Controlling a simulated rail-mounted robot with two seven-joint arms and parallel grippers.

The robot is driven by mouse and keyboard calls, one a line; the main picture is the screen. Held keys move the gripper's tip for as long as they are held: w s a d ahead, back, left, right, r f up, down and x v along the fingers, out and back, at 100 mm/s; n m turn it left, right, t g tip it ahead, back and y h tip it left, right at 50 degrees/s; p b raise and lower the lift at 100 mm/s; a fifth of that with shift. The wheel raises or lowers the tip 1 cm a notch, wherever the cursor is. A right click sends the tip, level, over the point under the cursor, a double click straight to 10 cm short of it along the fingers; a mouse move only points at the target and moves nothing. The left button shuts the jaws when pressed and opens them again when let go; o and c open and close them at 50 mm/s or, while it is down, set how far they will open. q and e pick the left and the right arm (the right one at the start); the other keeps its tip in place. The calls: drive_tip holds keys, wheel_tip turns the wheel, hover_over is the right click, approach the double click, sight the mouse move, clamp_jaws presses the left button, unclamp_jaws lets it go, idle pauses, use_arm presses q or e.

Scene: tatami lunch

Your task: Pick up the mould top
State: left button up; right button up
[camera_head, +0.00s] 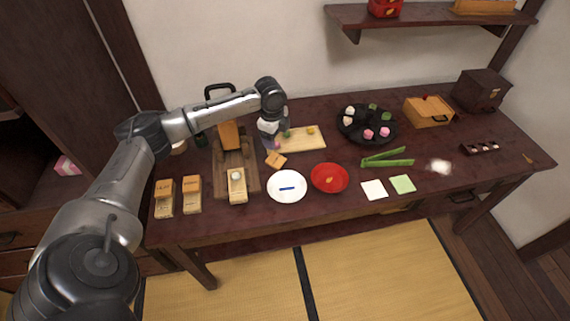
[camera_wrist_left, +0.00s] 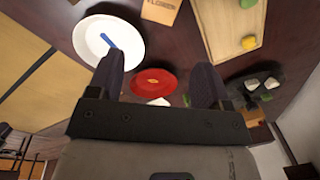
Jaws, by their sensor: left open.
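My left gripper (camera_head: 271,143) reaches down over the table beside the cutting board, with nothing seen between its fingers. In the left wrist view its two fingers (camera_wrist_left: 157,82) are spread apart. A small light-wood block (camera_head: 276,160) lies just below the gripper in the head view, and a lettered wooden piece (camera_wrist_left: 161,10) shows at the top of the wrist view. A taller orange-wood block (camera_head: 229,135) stands on a wooden stand to the left. No piece is clearly marked as the mould top, so I cannot tell which it is. My right gripper is not in view.
A white plate (camera_head: 287,195) with a blue stick and a red dish (camera_head: 341,184) are at the front. The cutting board (camera_head: 310,146) is behind. Lettered wooden boxes (camera_head: 164,186) stand left.

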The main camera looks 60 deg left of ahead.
use_arm(q)
drive_tip(key=m+b, duration=0.1)
drive_tip(key=b, duration=0.2)
hover_over(280, 162)
drive_tip(key=f, duration=0.8)
drive_tip(key=shift+s+f, duration=0.35)
drive_tip(key=shift+w+f+b, duration=0.15)
drive_tip(key=shift+f+b, duration=0.6)
drive_tip(key=shift+f, duration=0.55)
drive_tip(key=shift+w+f+b, duration=0.1)
drive_tip(key=shift+f+b, duration=0.6)
drive_tip(key=shift+f, duration=0.6)
drive_tip(key=shift+c, duration=0.3)
drive_tip(key=c, duration=0.6)
